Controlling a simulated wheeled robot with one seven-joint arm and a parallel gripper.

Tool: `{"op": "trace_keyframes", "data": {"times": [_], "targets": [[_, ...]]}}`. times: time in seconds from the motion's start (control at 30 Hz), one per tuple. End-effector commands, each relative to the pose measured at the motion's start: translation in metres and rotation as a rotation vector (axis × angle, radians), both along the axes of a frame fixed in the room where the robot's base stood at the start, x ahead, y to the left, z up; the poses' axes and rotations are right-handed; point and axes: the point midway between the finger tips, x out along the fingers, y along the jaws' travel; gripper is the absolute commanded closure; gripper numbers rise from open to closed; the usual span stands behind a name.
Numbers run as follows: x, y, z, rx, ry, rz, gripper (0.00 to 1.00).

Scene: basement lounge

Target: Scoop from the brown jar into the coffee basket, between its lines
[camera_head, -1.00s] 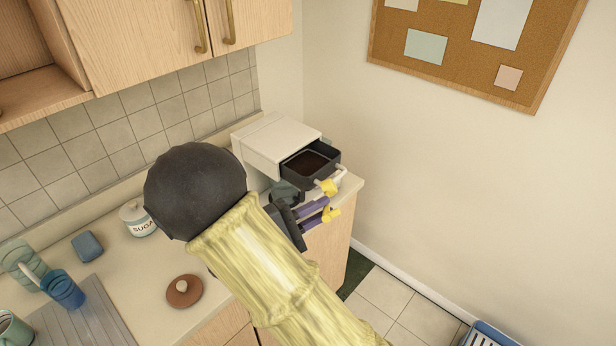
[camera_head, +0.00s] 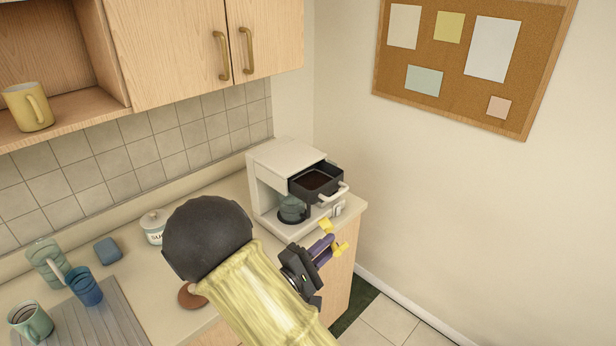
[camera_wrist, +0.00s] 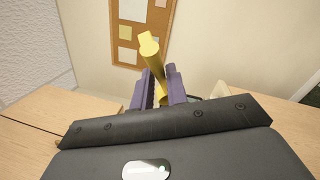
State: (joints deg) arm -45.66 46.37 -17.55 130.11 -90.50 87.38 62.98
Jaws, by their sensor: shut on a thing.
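The black coffee basket (camera_head: 335,186) with a white handle sticks out of the white coffee maker (camera_head: 282,163). Dark brown grounds show inside it; its lines are too small to make out. My gripper (camera_head: 326,247), with purple fingers, is in front of and below the basket, apart from it. It is shut on a yellow scoop (camera_head: 326,226), which also shows between the fingers (camera_wrist: 164,90) in the wrist view (camera_wrist: 153,58). The scoop's bowl and contents cannot be made out. A brown lid (camera_head: 190,297) lies on the counter, partly behind my arm. The brown jar is not visible.
A glass carafe (camera_head: 292,208) stands under the basket. A sugar jar (camera_head: 153,229), a blue block (camera_head: 108,250), several mugs and a grey drainboard (camera_head: 120,326) are on the left counter. Cabinets (camera_head: 190,45) hang above. The floor at right is clear.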

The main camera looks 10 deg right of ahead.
Motion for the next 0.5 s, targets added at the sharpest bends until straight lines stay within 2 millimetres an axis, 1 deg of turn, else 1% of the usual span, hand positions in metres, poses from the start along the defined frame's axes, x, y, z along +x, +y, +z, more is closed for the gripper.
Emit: {"op": "trace_keyframes", "data": {"times": [0.27, 0.37, 0.5], "targets": [[0.021, -0.002, -0.028, -0.005, 0.005, 0.159, 1.00], [0.030, -0.002, -0.044, -0.006, 0.007, 0.239, 1.00], [0.042, -0.003, -0.074, -0.008, 0.012, 0.377, 1.00]]}}
